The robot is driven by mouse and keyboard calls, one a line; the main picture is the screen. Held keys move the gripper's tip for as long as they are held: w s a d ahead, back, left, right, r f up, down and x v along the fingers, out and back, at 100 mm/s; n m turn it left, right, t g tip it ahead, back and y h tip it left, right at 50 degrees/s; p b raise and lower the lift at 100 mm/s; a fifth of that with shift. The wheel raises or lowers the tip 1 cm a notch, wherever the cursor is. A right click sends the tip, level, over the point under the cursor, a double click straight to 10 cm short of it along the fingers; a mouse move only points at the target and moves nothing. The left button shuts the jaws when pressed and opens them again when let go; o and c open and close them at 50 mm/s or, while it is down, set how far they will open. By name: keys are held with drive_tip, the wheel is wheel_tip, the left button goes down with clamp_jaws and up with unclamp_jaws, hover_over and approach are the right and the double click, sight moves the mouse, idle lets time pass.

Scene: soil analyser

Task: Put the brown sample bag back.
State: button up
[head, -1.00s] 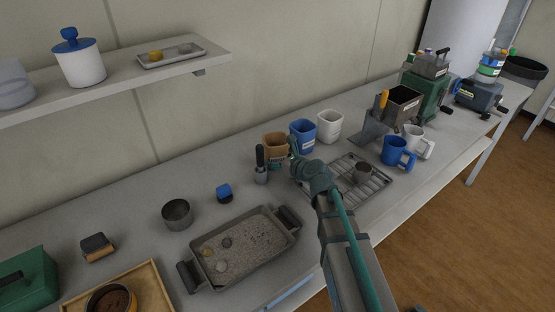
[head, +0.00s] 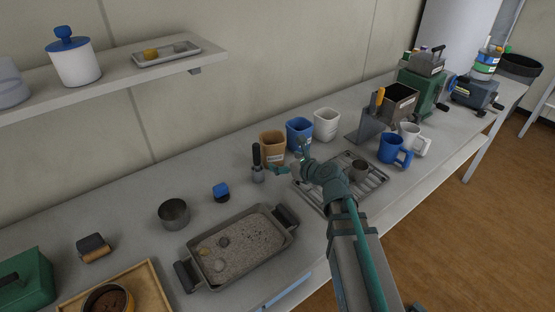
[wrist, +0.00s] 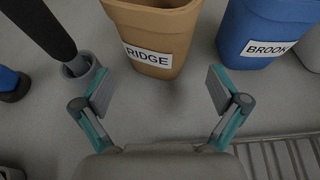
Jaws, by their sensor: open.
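The brown sample bag (head: 272,147), labelled RIDGE, stands upright on the bench at the left end of a row of three bags. It also shows at the top of the wrist view (wrist: 160,42). The blue bag (head: 299,134), labelled BROOK in the wrist view (wrist: 262,30), stands to its right, then a white bag (head: 326,124). My gripper (wrist: 160,92) is open and empty, its fingers spread wide just in front of the brown bag and apart from it. In the head view my gripper (head: 289,161) partly covers the area before the bags.
A dark-handled tool in a grey holder (head: 257,172) stands close left of the brown bag. A wire rack (head: 372,186) with a metal cup lies to the right, near blue (head: 392,150) and white mugs. A soil tray (head: 237,250) is at the front.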

drive_tip(key=v, duration=0.5)
drive_tip(key=shift+s+d, duration=0.1)
drive_tip(key=shift+s, duration=0.05)
drive_tip(key=shift+d, duration=0.1)
